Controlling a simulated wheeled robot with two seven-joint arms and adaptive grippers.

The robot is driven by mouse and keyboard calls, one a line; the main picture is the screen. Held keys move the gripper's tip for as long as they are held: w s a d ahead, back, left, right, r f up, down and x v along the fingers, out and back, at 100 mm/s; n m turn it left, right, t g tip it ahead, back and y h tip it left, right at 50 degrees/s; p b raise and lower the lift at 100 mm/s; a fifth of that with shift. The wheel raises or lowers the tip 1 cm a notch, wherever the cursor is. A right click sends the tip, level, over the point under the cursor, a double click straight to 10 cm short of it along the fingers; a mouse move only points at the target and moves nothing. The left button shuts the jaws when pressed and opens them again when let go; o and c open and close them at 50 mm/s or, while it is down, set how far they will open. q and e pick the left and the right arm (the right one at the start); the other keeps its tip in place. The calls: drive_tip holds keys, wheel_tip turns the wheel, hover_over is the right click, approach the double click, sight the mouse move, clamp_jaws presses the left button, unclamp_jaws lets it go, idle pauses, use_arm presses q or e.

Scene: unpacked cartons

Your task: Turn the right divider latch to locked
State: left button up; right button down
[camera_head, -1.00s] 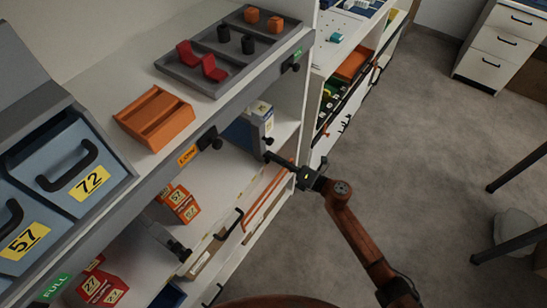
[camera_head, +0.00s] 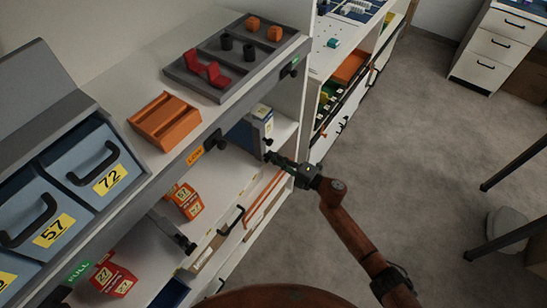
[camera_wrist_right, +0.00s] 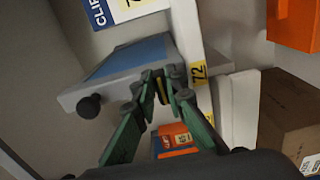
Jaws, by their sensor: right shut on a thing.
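The right divider (camera_head: 258,136) is a grey upright panel on the middle shelf, next to a blue-and-white box. It has a black knob (camera_head: 268,141) on its front edge. My right gripper (camera_head: 270,157) reaches to the panel's front edge just below that knob. In the wrist view its green fingers (camera_wrist_right: 163,82) are closed together on a small dark and yellow piece, the right divider latch (camera_wrist_right: 163,92), mostly hidden between the fingertips. The grey divider with its black knob (camera_wrist_right: 88,107) lies beside them. The latch's setting cannot be read. My left gripper is not in view.
Another divider (camera_head: 168,228) with a black latch stands further left. An orange tray (camera_head: 165,121) and a grey parts tray (camera_head: 230,75) lie on the top shelf. Open floor (camera_head: 400,130) is at the right.

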drive_tip(key=shift+d, duration=0.1)
drive_tip(key=c, duration=2)
unclamp_jaws()
drive_tip(key=shift+o, duration=0.2)
drive_tip(key=v, duration=1.2)
